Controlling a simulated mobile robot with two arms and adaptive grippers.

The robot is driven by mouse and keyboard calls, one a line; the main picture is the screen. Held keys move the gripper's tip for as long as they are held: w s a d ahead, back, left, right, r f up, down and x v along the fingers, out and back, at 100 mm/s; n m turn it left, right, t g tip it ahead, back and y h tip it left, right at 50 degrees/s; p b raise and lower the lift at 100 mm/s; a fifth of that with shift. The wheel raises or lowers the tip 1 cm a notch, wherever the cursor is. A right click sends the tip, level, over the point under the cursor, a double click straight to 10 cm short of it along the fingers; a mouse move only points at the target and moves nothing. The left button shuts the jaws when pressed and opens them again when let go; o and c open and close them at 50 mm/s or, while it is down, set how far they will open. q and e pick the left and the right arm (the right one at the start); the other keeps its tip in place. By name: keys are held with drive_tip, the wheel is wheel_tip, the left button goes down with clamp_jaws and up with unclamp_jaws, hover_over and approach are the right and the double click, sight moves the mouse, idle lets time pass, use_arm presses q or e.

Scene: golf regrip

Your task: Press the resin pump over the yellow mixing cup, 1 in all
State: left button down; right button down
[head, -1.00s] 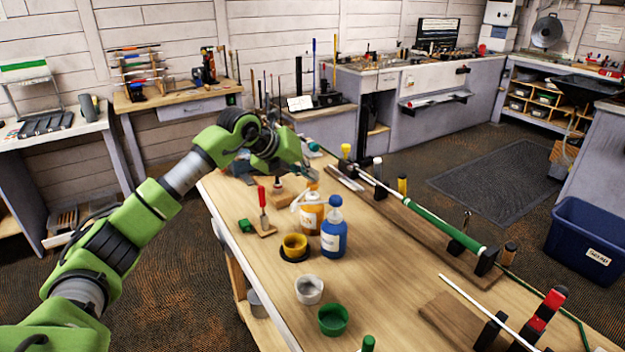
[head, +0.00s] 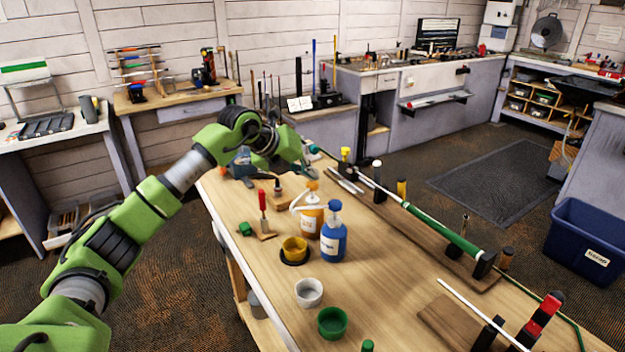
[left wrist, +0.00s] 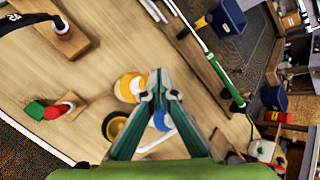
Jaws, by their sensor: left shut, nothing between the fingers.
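An orange pump bottle (head: 309,222) with a white spout and an orange top stands on the bench; its label is too small to read. The spout points left, towards the yellow mixing cup (head: 294,249), which sits on a dark round base. A blue pump bottle (head: 333,238) stands right beside the orange one. My left gripper (head: 311,168) is above and behind the orange bottle, apart from it. In the left wrist view my left gripper (left wrist: 161,82) is shut and empty, partly covering the orange bottle (left wrist: 128,87) and the yellow cup (left wrist: 114,127). My right gripper is not in view.
A white cup (head: 309,292) and a green cup (head: 332,322) stand in front. A red-handled tool (head: 263,215) stands to the left. A green-gripped club (head: 445,232) lies in holders along the right. The bench's middle front (head: 390,290) is bare.

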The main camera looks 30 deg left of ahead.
use_arm(q)
drive_tip(key=shift+r, duration=0.4)
wheel_tip(320, 180, up, 5)
drive_tip(key=p, duration=0.3)
drive_tip(key=shift+p, duration=0.35)
drive_tip(key=shift+f, duration=0.1)
idle(0.5)
